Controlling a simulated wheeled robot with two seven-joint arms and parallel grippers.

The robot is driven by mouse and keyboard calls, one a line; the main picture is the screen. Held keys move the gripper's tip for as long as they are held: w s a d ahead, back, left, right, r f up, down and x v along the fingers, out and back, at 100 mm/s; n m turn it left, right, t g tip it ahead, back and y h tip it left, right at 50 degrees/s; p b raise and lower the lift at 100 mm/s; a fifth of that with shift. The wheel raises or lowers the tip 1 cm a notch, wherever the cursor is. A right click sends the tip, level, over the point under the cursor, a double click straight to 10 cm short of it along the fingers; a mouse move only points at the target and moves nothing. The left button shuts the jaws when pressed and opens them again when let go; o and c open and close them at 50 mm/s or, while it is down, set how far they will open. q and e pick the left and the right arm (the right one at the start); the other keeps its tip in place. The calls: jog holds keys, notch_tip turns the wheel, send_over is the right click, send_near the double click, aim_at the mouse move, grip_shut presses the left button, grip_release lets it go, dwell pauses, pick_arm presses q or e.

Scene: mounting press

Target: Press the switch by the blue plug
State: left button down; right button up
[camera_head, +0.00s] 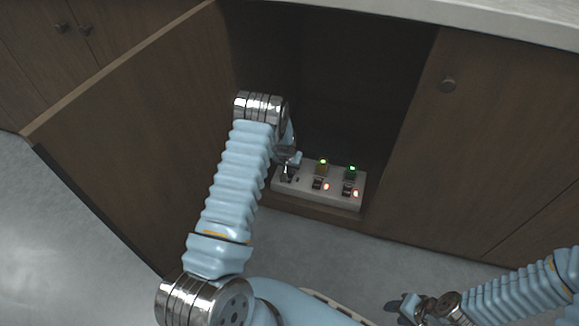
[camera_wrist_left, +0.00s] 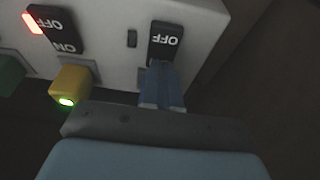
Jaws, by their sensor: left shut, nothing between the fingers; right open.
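A pale power strip (camera_head: 318,188) lies on the floor of the open cabinet, with a yellow plug (camera_head: 321,171), a green plug (camera_head: 350,174) and black switches. My left gripper (camera_head: 288,170) is shut and empty, at the strip's left end. In the left wrist view its fingertips (camera_wrist_left: 162,80) overlap the lower edge of a black switch (camera_wrist_left: 165,42) marked OFF. I cannot tell whether they touch it. The small indicator beside that switch (camera_wrist_left: 132,38) is dark. The blue plug cannot be clearly told apart from the fingers. My right gripper (camera_head: 405,308) is open, low at the right.
The yellow plug (camera_wrist_left: 70,84) and another switch (camera_wrist_left: 52,28) with a lit red indicator show in the wrist view. The open cabinet door (camera_head: 130,130) stands left of my left arm. A closed door (camera_head: 470,150) is on the right. Grey floor lies in front.

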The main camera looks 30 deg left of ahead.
pick_arm(q)
jog(key=shift+f+b, duration=0.25)
jog(key=shift+b, duration=0.1)
jog(key=shift+r, duration=0.15)
jog(key=shift+s+d+r+p, duration=0.1)
jog(key=shift+s+p, duration=0.15)
jog(key=shift+s, duration=0.15)
jog(key=shift+s+d+r+p, duration=0.1)
jog(key=shift+s+p, duration=0.1)
jog(key=shift+s, duration=0.15)
